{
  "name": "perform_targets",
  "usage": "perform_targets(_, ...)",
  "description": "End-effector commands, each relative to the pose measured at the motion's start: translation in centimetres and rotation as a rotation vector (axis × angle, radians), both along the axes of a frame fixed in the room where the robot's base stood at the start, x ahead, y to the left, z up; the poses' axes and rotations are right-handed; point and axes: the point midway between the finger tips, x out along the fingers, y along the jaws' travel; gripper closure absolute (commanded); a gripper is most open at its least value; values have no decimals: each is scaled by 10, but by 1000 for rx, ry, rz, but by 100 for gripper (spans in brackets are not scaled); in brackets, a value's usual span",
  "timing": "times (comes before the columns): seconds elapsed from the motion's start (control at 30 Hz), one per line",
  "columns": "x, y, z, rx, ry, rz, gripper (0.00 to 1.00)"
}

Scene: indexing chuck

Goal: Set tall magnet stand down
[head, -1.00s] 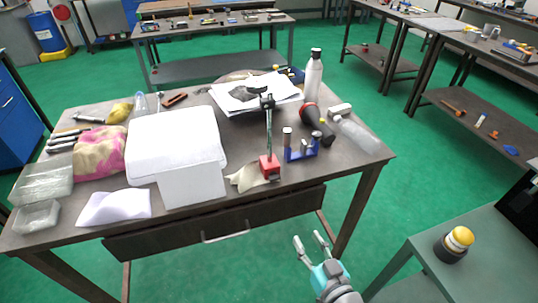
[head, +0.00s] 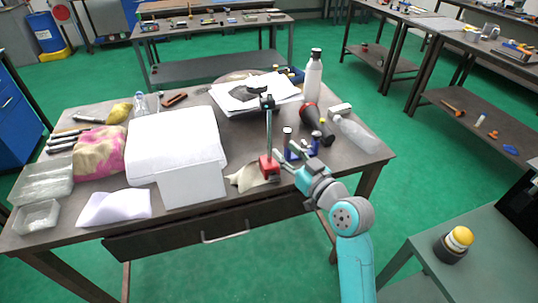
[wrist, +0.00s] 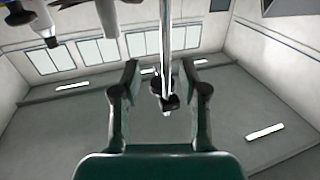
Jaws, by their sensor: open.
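The tall magnet stand has a red block base (head: 269,168) and a thin upright pole (head: 268,132) with a dark clamp on top. It stands upright near the table's front edge, beside a beige cloth. My gripper (head: 281,160) is just right of the stand, low by its base and pole. In the wrist view my gripper (wrist: 160,65) has its two fingers spread apart, with the shiny pole (wrist: 166,40) showing in the gap between them. Neither finger visibly presses on the pole. My gripper partly covers the base's right side in the head view.
A blue holder (head: 294,148) with upright pieces stands close behind my gripper. A large white box (head: 178,150) is to the left. The beige cloth (head: 245,177) lies left of the base.

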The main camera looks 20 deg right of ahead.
Motion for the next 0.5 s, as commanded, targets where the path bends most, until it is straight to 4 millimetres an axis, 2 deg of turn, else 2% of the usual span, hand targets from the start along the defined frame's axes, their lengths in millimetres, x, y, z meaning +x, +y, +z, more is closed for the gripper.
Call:
perform_targets(0.1,15,5,1,1,-2,1,57)
perform_targets(0.37,31,11,2,0,-1,1,57)
perform_targets(0.5,49,22,5,1,-2,1,57)
